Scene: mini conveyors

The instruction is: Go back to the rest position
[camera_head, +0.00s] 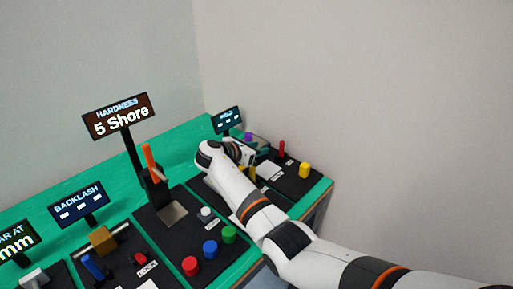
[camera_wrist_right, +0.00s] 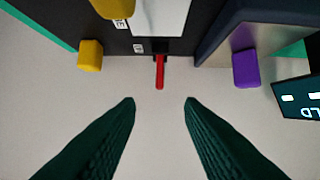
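My right arm reaches in from the lower right in the head view, over the far right part of the green table (camera_head: 318,192). My right gripper (camera_head: 250,158) is small there, above the black panel at the far right. In the right wrist view my right gripper (camera_wrist_right: 160,100) shows two dark fingers spread wide with nothing between them. Beyond the fingertips are a red lever (camera_wrist_right: 159,72), a yellow block (camera_wrist_right: 90,55) and a purple block (camera_wrist_right: 246,68), all apart from the fingers. My left gripper is in neither view.
A sign reading "HARDNESS 5 Shore" (camera_head: 118,116) stands on a post, with an orange lever (camera_head: 152,162) beside it. Red (camera_head: 190,266), blue (camera_head: 210,249) and green (camera_head: 229,234) knobs are nearer. A "BACKLASH" display (camera_head: 78,204) stands left. Walls rise behind the table.

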